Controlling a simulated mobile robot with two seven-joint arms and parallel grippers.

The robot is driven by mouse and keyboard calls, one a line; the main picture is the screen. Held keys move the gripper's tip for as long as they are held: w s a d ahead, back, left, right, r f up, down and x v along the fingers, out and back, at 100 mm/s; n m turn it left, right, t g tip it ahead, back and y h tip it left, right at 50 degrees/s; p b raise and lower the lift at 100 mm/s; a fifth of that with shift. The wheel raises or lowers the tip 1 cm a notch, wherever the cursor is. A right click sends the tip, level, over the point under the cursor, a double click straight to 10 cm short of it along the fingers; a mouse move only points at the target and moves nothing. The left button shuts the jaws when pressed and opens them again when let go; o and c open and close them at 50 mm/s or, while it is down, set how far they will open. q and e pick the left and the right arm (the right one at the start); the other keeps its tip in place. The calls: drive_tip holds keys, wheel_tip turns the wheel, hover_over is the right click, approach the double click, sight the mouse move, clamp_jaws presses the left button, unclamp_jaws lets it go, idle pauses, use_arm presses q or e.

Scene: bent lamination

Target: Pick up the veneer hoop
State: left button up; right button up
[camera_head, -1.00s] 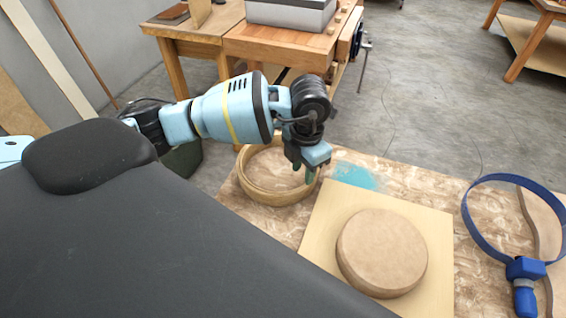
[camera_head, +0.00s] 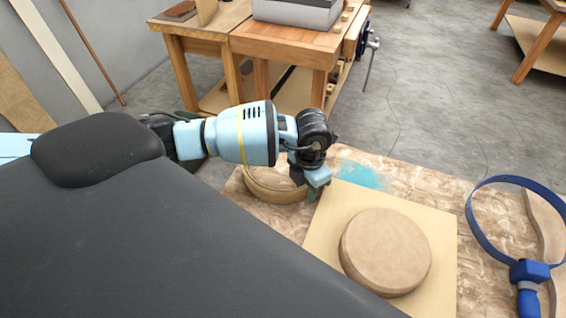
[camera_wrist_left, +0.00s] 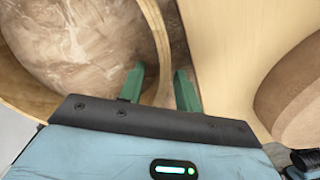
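The veneer hoop (camera_head: 262,190) is a pale wooden ring lying on the mottled board, partly hidden behind my left arm in the head view. My left gripper (camera_head: 314,192) is low at the hoop's right side, pointing down. In the left wrist view, the hoop's wall (camera_wrist_left: 161,42) runs between the two green fingers of my left gripper (camera_wrist_left: 159,78). One finger is inside the ring and the other outside. The fingers are apart, with gaps visible beside the wall. My right gripper is not in view.
A round wooden form (camera_head: 386,250) sits on a square pale board (camera_head: 441,222) just right of the hoop. A blue band clamp (camera_head: 528,270) lies at the far right. A workbench (camera_head: 285,40) stands behind. Bare mottled board (camera_head: 425,188) shows between the form and the clamp.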

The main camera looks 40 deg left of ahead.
use_arm(q)
clamp_jaws()
drive_tip(key=shift+r, duration=0.2)
idle(0.3)
drive_tip(key=shift+r, duration=0.65)
wheel_tip(320, 180, up, 2)
drive_tip(key=shift+s+d+r, duration=0.1)
drive_tip(key=shift+d, duration=0.05)
drive_tip(key=s+d, duration=0.6)
drive_tip(key=s, duration=0.1)
drive_tip(key=s+d+r, duration=0.1)
drive_tip(key=s+d, duration=0.2)
drive_tip(key=s, duration=0.1)
drive_tip(key=shift+d, duration=0.15)
drive_tip(key=shift+s+d+r, duration=0.1)
drive_tip(key=shift+s+d, duration=0.35)
drive_tip(key=shift+s, duration=0.05)
